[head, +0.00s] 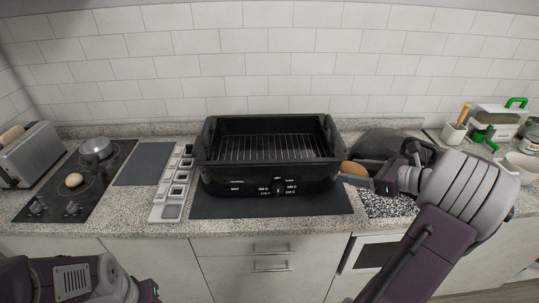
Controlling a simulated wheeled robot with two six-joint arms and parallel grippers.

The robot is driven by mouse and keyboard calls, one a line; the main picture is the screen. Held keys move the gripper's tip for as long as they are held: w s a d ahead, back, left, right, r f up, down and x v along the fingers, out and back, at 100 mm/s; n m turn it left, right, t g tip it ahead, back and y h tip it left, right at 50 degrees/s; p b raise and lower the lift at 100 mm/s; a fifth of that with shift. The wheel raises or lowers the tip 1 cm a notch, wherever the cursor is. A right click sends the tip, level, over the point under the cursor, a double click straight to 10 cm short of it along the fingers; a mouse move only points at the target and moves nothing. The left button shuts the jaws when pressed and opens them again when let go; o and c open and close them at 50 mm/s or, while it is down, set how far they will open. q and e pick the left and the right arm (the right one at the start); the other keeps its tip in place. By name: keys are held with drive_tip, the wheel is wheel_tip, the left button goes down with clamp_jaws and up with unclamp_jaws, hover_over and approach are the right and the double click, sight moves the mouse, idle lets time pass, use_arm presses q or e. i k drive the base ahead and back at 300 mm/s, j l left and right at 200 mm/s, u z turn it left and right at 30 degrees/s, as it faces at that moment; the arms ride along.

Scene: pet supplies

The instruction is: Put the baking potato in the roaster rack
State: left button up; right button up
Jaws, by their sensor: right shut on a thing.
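The baking potato (354,168) is brown and rounded.
A dark domed thing, perhaps the lid (381,142), lies right of the roaster, behind my right gripper. A grey-white compartment tray (172,187) stands at its left. Further left are a cooktop (62,197) with a pot (96,148) and a toaster (33,155). A tiled wall closes the back.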

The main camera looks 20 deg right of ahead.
sight(268, 145)
drive_tip(key=i+j, duration=0.65)
drive_tip(key=i, duration=0.25)
